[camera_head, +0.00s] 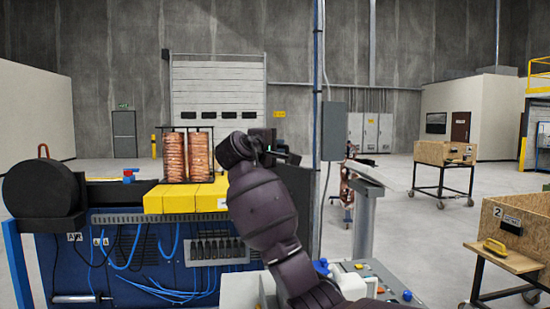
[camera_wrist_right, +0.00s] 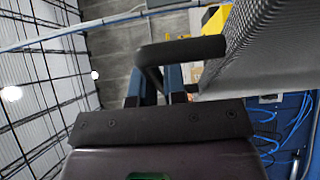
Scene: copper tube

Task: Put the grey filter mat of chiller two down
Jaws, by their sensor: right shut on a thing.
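The grey filter mat (camera_wrist_right: 270,45) appears as a large, fine-meshed grey panel at the upper right of the right wrist view. A black bent handle (camera_wrist_right: 180,50) reaches its left edge and appears joined to it. My right gripper (camera_wrist_right: 158,88) is shut on this handle, with its blue fingers on either side. My left gripper is not in view. I cannot make out chiller two's own housing.
A blue workstation (camera_head: 130,265) with hoses carries yellow blocks (camera_head: 185,198) and copper coils (camera_head: 187,155). A black drum (camera_head: 40,188) is at left. A wooden crate marked 2 (camera_head: 520,225) stands on a wheeled cart at right, another crate (camera_head: 445,153) behind. Open floor lies between.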

